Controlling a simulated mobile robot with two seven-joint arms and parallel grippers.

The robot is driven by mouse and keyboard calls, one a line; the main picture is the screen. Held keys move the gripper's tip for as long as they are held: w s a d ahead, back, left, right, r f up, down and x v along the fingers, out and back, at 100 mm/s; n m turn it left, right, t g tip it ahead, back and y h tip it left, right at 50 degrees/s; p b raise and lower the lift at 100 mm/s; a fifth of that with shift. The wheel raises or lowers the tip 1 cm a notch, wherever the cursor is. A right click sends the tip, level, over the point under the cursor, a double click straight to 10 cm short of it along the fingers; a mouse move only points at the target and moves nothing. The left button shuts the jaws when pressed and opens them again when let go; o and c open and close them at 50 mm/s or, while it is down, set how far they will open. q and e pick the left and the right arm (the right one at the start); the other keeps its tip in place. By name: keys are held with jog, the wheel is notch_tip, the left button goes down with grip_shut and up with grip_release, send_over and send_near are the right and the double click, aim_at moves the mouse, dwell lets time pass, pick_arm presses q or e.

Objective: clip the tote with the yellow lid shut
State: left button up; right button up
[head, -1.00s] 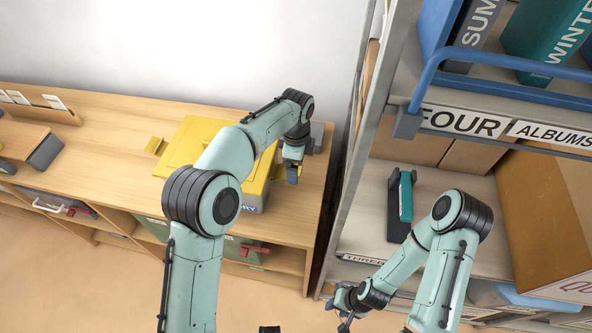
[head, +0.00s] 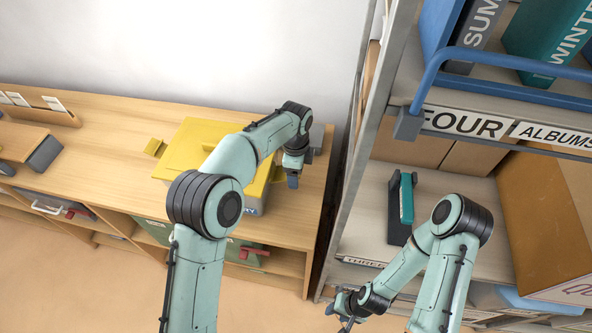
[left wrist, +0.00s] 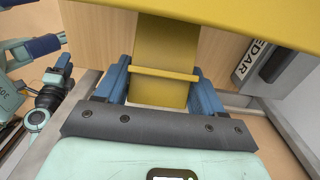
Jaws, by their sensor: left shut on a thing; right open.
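The tote with the yellow lid (head: 190,145) stands on the wooden bench top, partly hidden behind my left arm. A yellow clip (head: 155,147) sticks out flat at its left side. My left gripper (head: 292,178) is at the tote's right side. In the left wrist view its blue fingers (left wrist: 160,88) stand on both sides of another yellow clip (left wrist: 165,45), a plate with a raised cross ridge, below the lid's yellow edge. It is shut on this clip. My right gripper (head: 345,308) is open and empty, low in front of the shelf rack.
A metal shelf rack (head: 345,180) stands close to the right of the bench. It holds a teal-handled thing (head: 406,198), cartons and binders behind a blue rail (head: 500,58). Boxes fill the cubbies under the bench. The bench top left of the tote is mostly clear.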

pick_arm(q)
jog(key=shift+w+a+r+g+h+p, duration=0.15)
jog(key=shift+a+r+h+p, duration=0.2)
jog(key=shift+r+h, duration=0.35)
jog(key=shift+w+a+r+g+h+p, duration=0.1)
jog(key=shift+a+r+g+h+p, duration=0.2)
jog(key=shift+h, duration=0.7)
jog(key=shift+a+r+h, duration=0.3)
jog(key=shift+r+h, duration=0.2)
jog(key=shift+h, duration=0.5)
jog(key=shift+a+r+h, duration=0.3)
jog(key=shift+r+h, duration=0.05)
jog(key=shift+h, duration=0.35)
pick_arm(e)
jog(key=shift+w+r, duration=1.25)
jog(key=shift+w, duration=0.2)
